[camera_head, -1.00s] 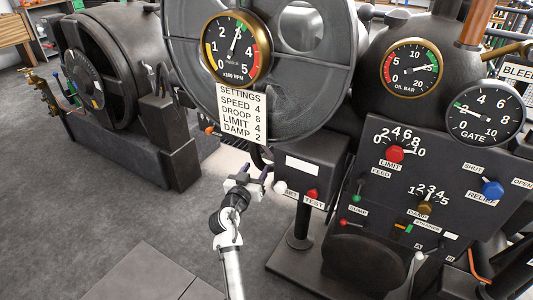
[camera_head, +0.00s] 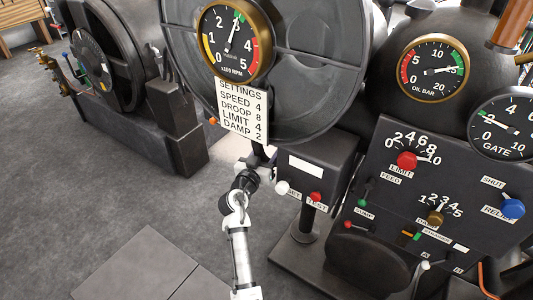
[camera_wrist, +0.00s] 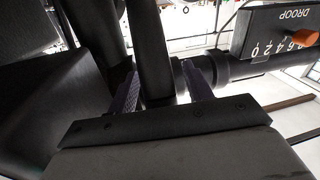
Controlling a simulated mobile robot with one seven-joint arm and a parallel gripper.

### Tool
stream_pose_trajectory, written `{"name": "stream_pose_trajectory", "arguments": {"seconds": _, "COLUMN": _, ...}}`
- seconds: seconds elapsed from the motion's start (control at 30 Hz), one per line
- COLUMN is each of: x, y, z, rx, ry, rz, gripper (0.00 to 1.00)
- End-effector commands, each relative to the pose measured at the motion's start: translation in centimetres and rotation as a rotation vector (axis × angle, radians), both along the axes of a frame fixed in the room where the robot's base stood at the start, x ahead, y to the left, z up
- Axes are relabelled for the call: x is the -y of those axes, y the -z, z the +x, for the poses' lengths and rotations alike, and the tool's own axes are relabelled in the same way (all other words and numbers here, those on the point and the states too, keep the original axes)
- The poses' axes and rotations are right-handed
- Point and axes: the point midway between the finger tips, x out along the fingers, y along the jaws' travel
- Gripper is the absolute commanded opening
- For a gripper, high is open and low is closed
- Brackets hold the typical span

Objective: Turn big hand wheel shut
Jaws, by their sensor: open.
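In the head view my gripper (camera_head: 260,158) reaches in under the settings card, left of the small control box; my own wrist partly hides it. In the wrist view my gripper (camera_wrist: 161,80) is open, with a dark finger on either side of a thick dark bar (camera_wrist: 150,45). I cannot tell whether the fingers touch this bar, or whether it is part of the big hand wheel. A large dark wheel-like disc (camera_head: 310,95) stands behind the rpm gauge; I cannot tell whether it is the hand wheel.
The settings card (camera_head: 242,112) hangs under the rpm gauge (camera_head: 233,42). The control box (camera_head: 305,172) with white and red knobs is close right of my arm. A droop scale (camera_wrist: 280,30) with an orange knob shows in the wrist view. Open floor (camera_head: 110,210) lies left.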

Motion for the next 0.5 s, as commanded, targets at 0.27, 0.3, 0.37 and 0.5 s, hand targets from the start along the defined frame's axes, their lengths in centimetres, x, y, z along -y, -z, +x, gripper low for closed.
{"name": "stream_pose_trajectory", "arguments": {"seconds": 0.27, "x": 0.02, "y": -0.01, "z": 0.0, "rx": 0.0, "ry": 0.0, "rz": 0.0, "gripper": 0.24}}
{"name": "stream_pose_trajectory", "arguments": {"seconds": 0.3, "x": 0.02, "y": -0.01, "z": 0.0, "rx": 0.0, "ry": 0.0, "rz": 0.0, "gripper": 0.19}}
{"name": "stream_pose_trajectory", "arguments": {"seconds": 0.37, "x": 0.02, "y": -0.02, "z": 0.0, "rx": 0.0, "ry": 0.0, "rz": 0.0, "gripper": 0.11}}
{"name": "stream_pose_trajectory", "arguments": {"seconds": 0.5, "x": 0.02, "y": -0.03, "z": 0.01, "rx": 0.0, "ry": 0.0, "rz": 0.0, "gripper": 0.0}}
